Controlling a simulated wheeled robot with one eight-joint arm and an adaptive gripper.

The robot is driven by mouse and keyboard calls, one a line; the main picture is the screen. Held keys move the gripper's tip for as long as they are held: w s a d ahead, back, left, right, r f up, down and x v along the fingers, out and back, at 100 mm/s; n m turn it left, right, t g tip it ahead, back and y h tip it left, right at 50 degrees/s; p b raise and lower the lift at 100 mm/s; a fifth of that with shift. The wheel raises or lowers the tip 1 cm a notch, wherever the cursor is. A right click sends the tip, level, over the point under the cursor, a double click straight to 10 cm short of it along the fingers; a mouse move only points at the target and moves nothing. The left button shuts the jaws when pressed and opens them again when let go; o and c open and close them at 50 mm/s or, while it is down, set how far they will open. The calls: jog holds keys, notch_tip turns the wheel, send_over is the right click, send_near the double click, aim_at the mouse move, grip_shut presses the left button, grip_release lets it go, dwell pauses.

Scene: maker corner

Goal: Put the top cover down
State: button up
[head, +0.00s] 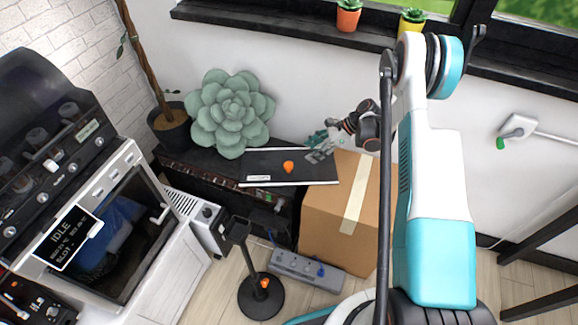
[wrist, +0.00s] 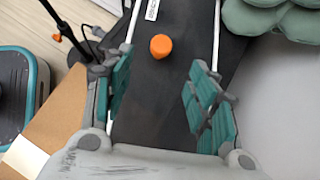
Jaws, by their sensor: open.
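The top cover appears to be the flat dark panel (head: 262,165) with pale edges, a small label and an orange knob (head: 288,167). It lies flat on the low dark cabinet (head: 215,174), and its right end reaches the cardboard box. My gripper (head: 321,152) is open and empty above the panel's right end. In the wrist view, the teal fingers (wrist: 159,88) stand apart over the panel (wrist: 150,112). The orange knob (wrist: 160,46) is just beyond the fingertips, and neither finger touches it.
A cardboard box (head: 330,225) stands right of the cabinet. A large green succulent (head: 230,112) is behind the panel, and a potted trunk (head: 170,127) is further left. A printer-like machine (head: 110,240) stands at left. A black stand (head: 260,297) and power strip (head: 305,270) are on the floor.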

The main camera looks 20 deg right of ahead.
aim_at(290, 164)
jog(key=b+x, duration=0.2)
jog(key=x, duration=0.6)
jog(key=shift+w+a+f+b, duration=0.1)
jog(key=shift+a+f+b, duration=0.1)
jog(key=shift+b, duration=0.1)
jog(key=b+x, duration=0.2)
jog(key=x, duration=0.3)
jog(key=shift+w+d+f+b, duration=0.1)
jog(key=shift+w+b, duration=0.05)
jog(key=shift+b, duration=0.2)
grip_shut()
